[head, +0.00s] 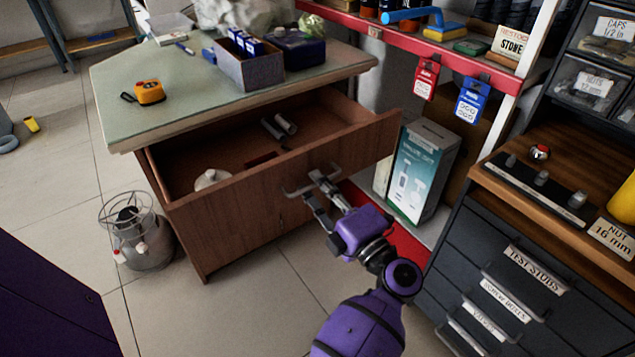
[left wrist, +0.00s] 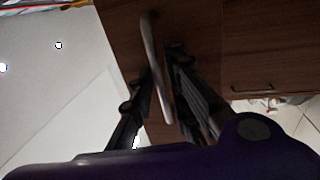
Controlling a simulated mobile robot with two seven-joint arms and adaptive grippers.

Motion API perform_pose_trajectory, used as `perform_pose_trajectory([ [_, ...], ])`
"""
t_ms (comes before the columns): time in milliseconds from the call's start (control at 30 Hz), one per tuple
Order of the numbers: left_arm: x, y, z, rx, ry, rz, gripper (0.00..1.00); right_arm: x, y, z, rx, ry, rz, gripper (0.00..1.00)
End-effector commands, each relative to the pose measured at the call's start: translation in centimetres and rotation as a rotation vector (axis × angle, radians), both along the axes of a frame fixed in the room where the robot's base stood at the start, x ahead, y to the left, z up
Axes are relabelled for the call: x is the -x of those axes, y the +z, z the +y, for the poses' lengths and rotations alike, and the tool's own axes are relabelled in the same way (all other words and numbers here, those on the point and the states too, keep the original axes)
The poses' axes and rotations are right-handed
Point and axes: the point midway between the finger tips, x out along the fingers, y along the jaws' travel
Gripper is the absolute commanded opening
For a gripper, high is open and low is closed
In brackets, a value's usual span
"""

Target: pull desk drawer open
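The wooden desk (head: 150,125) has a green-grey top, and its wide brown drawer (head: 230,205) stands well open. The drawer holds two light grey cylinders and a pale round object. My left gripper (head: 314,184) is at the metal bar handle (head: 292,192) on the drawer front. In the left wrist view, the handle (left wrist: 153,50) runs between the two close-set fingers (left wrist: 160,82), which appear shut on it. The exact finger contact is partly hidden. My right gripper is not in view.
A grey canister (head: 145,245) in a wire guard stands on the floor left of the drawer. A white-and-green box (head: 420,170) stands right of it, and a dark drawer cabinet (head: 500,285) is at the right. An open-topped box (head: 248,70) sits on the desk.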

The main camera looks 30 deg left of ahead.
Motion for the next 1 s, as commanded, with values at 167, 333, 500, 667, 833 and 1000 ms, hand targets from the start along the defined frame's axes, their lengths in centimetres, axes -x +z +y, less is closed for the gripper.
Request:
perform_pose_trajectory([
  [167, 1.2, -0.8, -3.2, 0.005, -0.003, 0.005, 0.15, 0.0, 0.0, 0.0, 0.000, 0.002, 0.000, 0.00],
  [333, 2.7, -1.5, -6.5, 0.003, -0.001, 0.005, 0.15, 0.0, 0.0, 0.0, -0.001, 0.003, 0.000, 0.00],
  [500, 3.7, -1.9, -8.9, 0.002, -0.001, 0.003, 0.15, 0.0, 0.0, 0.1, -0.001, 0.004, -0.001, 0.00],
  [667, 4.2, -2.0, -10.0, 0.001, 0.000, 0.000, 0.15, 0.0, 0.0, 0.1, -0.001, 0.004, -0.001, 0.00],
  [833, 4.2, -2.1, -10.2, 0.001, 0.001, 0.000, 0.15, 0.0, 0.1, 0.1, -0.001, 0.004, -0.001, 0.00],
  [1000, 4.2, -2.1, -10.2, 0.001, 0.000, 0.000, 0.15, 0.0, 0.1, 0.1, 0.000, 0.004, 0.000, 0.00],
])
